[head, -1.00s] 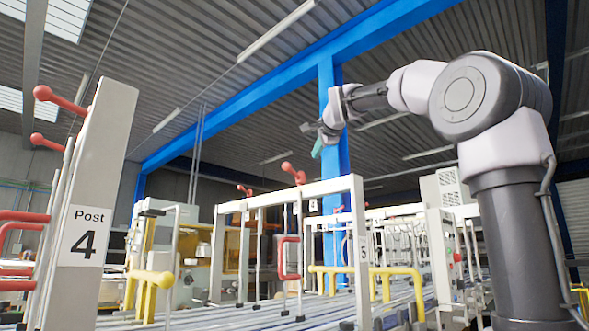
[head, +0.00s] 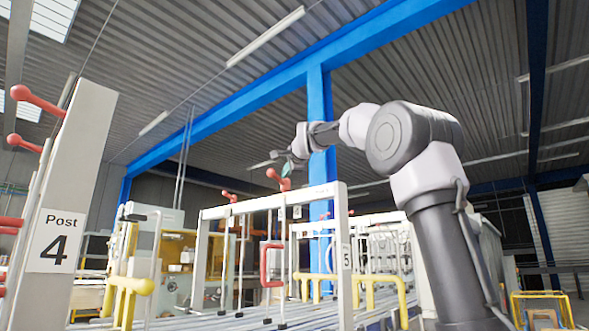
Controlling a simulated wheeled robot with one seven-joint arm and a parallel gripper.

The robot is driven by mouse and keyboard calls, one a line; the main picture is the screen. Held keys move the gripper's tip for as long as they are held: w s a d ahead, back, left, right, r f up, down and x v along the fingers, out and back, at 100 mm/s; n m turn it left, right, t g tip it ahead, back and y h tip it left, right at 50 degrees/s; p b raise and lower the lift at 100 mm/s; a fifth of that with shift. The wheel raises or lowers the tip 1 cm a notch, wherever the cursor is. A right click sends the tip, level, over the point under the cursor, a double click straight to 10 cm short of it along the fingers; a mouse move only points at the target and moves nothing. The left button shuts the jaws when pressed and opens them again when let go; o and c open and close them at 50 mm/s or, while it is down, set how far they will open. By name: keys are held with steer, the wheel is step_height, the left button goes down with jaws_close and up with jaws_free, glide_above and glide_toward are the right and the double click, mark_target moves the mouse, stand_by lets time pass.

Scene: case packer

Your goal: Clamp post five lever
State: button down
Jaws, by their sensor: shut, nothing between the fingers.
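Post five is a white frame post (head: 342,230) with a small "5" label, right of the middle in the head view. A red lever (head: 278,179) with a ball end sticks up at the top of its frame. A red U-shaped handle (head: 264,264) hangs lower on the same frame. My gripper (head: 287,168) is small in view, shut and empty, just above and right of the red lever in the picture. Whether it touches the lever I cannot tell.
A white post marked "Post 4" (head: 72,190) with red levers stands close on the left. Yellow pipe rails (head: 130,285) run low. A conveyor bed lies between the frames. A blue column (head: 320,100) rises behind my arm.

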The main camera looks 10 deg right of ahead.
mark_target(276, 175)
steer(key=shift+w+a+f, duration=0.1)
steer(key=shift+w+a, duration=0.2)
steer(key=shift+a, duration=0.1)
steer(key=shift+w+a, duration=0.25)
steer(key=shift+a, duration=0.35)
steer(key=shift+w+a, duration=0.25)
steer(key=shift+a, duration=0.3)
